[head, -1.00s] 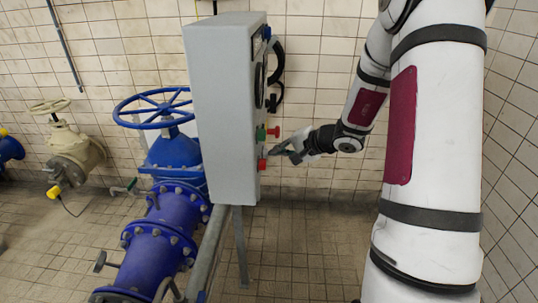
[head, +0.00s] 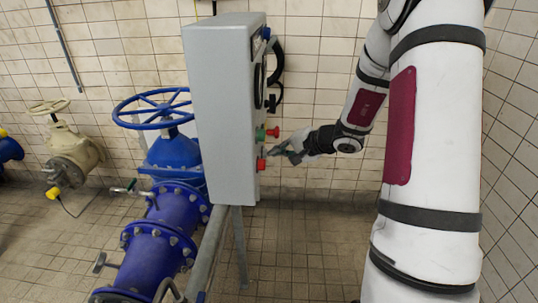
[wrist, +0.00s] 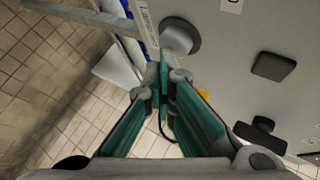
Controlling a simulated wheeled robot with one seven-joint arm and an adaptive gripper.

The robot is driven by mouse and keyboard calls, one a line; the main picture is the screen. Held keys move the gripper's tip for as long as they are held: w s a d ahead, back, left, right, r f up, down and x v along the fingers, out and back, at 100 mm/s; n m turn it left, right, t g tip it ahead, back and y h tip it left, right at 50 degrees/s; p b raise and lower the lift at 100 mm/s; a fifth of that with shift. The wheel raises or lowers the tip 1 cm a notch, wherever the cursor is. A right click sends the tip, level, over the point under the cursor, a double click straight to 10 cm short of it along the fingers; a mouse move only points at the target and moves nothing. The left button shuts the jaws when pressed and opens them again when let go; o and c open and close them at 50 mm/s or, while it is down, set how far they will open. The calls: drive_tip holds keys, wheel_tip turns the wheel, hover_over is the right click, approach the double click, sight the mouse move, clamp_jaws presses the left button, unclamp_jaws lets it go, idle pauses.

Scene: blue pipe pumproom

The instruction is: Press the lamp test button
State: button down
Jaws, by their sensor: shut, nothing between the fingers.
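A round grey button (wrist: 180,38) on a collar sits on the grey panel face in the wrist view. A white label (wrist: 147,22) beside it begins with "Lam"; the rest is cut off or unclear. My gripper (wrist: 166,72) is shut and empty, its fingertips just below the button in the picture. I cannot tell whether they touch it. The grey button cannot be made out there.
The wrist view shows a dark square (wrist: 272,66) and dark knob (wrist: 262,135). Blue pipework (head: 165,230) stands left; floor right of the cabinet is clear.

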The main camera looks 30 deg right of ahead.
drive_tip(key=shift+w+a, duration=0.1)
drive_tip(key=shift+a, duration=0.05)
drive_tip(key=shift+w+a+b, duration=0.2)
drive_tip(key=shift+a+b, duration=0.05)
drive_tip(key=shift+b, duration=0.2)
drive_tip(key=shift+s+d, duration=0.25)
drive_tip(key=shift+d, duration=0.05)
idle(0.3)
drive_tip(key=s+d, duration=0.3)
drive_tip(key=d, duration=0.2)
drive_tip(key=shift+s, duration=0.25)
idle(0.4)
idle(0.7)
